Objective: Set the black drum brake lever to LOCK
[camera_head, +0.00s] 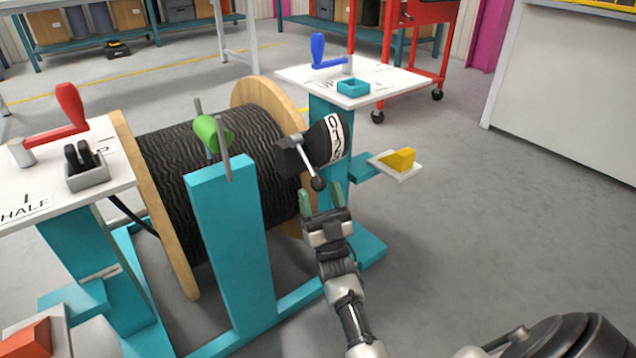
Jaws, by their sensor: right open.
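The black drum brake (322,141) sits at the right end of the cable reel (200,140), with a white lettered band around it that I cannot read clearly. Its brake lever (308,166) is a thin metal rod ending in a dark ball knob, slanting down and to the right from a black block. My right gripper (322,197) is just below the knob, fingers pointing up toward it. It is open, with one finger on each side of the knob in the picture; I cannot tell whether they touch it. My left gripper is not in view.
A teal post (232,240) stands in front of the reel, with a green roller (212,130) above. A left stand carries a red crank (60,125); a right one carries a blue crank (325,55). A yellow wedge (402,159) juts out right. Floor is clear further right.

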